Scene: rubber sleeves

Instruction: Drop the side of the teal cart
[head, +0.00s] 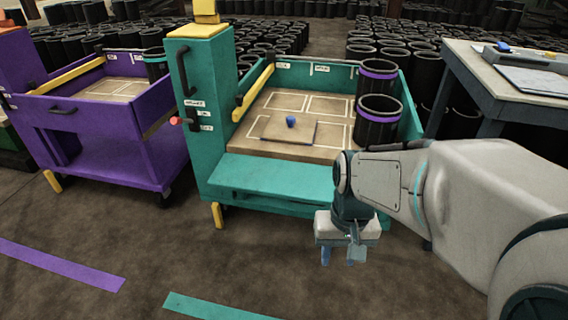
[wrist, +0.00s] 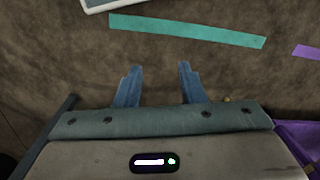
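The teal cart (head: 207,100) stands in the middle of the head view. No upright wall shows along its near edge. A teal panel (head: 275,178) juts outward there, just below the deck (head: 255,147), and looks folded down. A red-tipped knob (head: 177,121) and a dark handle (head: 183,72) are on the cart's left post. My gripper (head: 340,256) points down in front of the cart's near right corner, over the floor. It also shows in the wrist view (wrist: 159,68), with its two blue fingers apart and nothing between them.
Two black sleeves with purple bands (head: 377,122) stand at the deck's right. A board with a small blue piece (head: 291,122) lies mid-deck. A purple cart (head: 120,150) stands left, a worktable (head: 470,75) right. The floor in front is clear, with teal tape (head: 205,307).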

